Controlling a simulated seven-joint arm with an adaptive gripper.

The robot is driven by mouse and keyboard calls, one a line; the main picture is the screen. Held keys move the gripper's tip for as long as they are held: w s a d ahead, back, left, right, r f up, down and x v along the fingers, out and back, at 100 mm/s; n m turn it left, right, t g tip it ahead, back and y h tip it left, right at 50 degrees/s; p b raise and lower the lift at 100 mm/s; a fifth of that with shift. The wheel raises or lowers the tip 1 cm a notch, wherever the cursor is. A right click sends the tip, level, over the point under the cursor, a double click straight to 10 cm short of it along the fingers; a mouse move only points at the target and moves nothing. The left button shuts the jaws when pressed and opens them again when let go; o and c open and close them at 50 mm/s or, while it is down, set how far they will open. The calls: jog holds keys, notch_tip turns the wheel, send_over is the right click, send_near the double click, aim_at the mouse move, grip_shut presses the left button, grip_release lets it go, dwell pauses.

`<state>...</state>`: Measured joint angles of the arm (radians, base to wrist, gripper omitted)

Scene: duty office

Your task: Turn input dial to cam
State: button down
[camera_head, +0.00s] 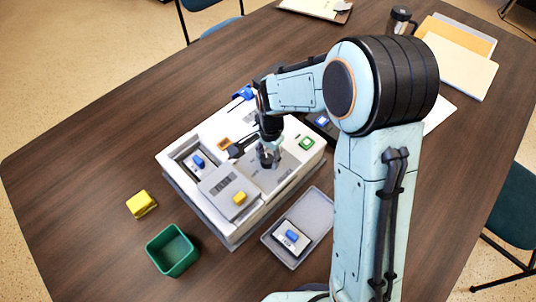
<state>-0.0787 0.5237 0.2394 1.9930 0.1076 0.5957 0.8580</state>
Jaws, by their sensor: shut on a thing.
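A white and grey device (214,238) stands on the dark table, and the input dial (267,163) shows as a small round knob on its grey right-hand panel. My gripper (266,151) reaches down from above and is shut on the dial. The fingers and arm cover most of the dial, so its pointer cannot be read. The labels on the panel, including any cam mark, are too small to read.
The device also bears a yellow-knobbed cover (218,187), a blue-knobbed part (197,161) in a recess and a green-framed button (306,143). A yellow block (141,204), a green bin (172,250) and a grey tray (316,208) with a blue-knobbed part stand nearby. Table at left is clear.

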aim_at(270, 159)
jog(key=c, duration=0.7)
grip_release()
notch_tip(270, 159, up, 12)
jog(key=shift+s+d, duration=0.15)
jog(key=shift+d, duration=0.15)
